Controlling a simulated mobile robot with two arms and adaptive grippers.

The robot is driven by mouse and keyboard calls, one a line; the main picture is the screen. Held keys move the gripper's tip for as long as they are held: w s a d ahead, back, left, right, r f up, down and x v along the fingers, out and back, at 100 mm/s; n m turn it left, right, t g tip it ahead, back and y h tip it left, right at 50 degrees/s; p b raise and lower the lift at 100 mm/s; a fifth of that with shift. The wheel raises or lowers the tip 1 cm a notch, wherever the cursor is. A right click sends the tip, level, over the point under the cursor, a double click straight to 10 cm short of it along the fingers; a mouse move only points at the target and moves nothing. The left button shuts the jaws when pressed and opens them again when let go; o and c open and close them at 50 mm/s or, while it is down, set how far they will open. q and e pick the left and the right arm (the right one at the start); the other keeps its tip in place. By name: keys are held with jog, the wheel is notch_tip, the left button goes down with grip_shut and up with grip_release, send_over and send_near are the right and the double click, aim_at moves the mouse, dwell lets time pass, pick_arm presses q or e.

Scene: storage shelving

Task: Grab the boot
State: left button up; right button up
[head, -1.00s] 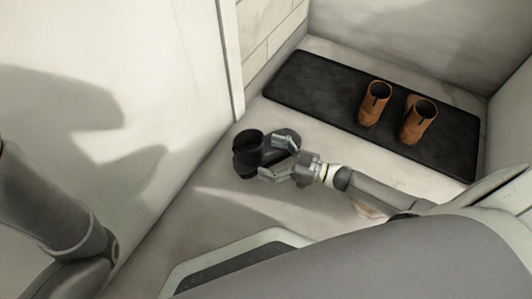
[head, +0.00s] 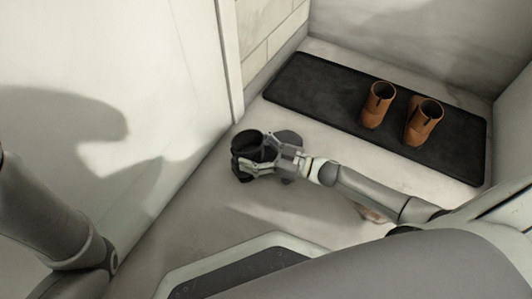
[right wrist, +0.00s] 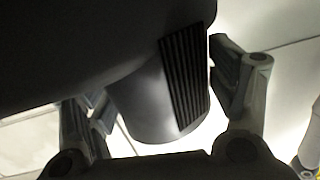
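A black boot (head: 247,145) stands on the floor near the left wall, its round opening facing up and its toe partly hidden behind my right gripper. My right gripper (head: 262,159) reaches in from the right and is at the boot's shaft. In the right wrist view, the dark boot shaft (right wrist: 155,105) with a ribbed panel lies between the two spread fingers (right wrist: 155,95). Light gaps show beside the shaft, so the fingers look open around it. My left gripper is out of view; only its arm shows at left.
A pair of brown boots (head: 377,105) (head: 424,122) stands on a black mat (head: 320,92) at the back right. Walls enclose the floor at the left, back and right. The floor (head: 190,210) in front of the black boot is clear.

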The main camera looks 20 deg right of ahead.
jog(key=c, duration=1.2)
jog(key=shift+r, duration=0.15)
